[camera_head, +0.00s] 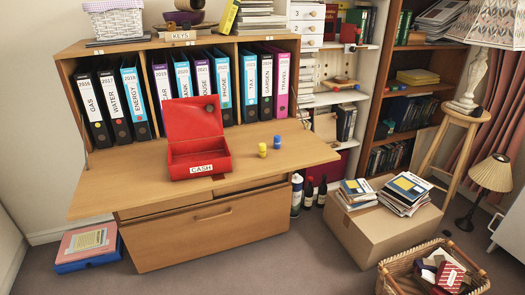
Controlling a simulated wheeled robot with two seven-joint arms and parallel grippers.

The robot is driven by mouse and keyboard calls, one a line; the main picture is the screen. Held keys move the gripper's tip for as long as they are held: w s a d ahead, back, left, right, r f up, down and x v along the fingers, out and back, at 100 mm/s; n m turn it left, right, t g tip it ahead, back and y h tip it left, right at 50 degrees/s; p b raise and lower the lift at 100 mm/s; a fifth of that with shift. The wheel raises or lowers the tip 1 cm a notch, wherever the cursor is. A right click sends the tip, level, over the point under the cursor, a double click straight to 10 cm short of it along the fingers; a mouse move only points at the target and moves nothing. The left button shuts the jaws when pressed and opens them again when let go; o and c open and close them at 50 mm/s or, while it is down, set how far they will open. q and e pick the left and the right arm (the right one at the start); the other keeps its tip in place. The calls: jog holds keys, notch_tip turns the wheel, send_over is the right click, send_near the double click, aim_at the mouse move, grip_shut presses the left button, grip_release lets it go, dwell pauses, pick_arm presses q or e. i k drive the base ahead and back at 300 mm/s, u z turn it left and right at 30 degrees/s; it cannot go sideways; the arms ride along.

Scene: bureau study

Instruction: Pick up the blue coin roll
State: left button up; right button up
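The blue coin roll (277,142) is a small upright cylinder on the fold-down desk board of the wooden bureau (290,168), right of the cash box. A similar yellow roll (262,150) stands just to its left, a little nearer. The red cash box (199,158) sits open with its lid up, and carries a "CASH" label. Neither of my grippers shows in the head view.
Binders (133,95) stand in a row at the back of the bureau. The board is clear right of the rolls. On the floor are a cardboard box (365,235) with books on top, a wicker basket (398,283) and a blue box (88,262).

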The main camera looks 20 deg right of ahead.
aim_at(277, 139)
jog(key=z, duration=2)
jog(key=i, duration=1.8)
jog(key=u, duration=2.5)
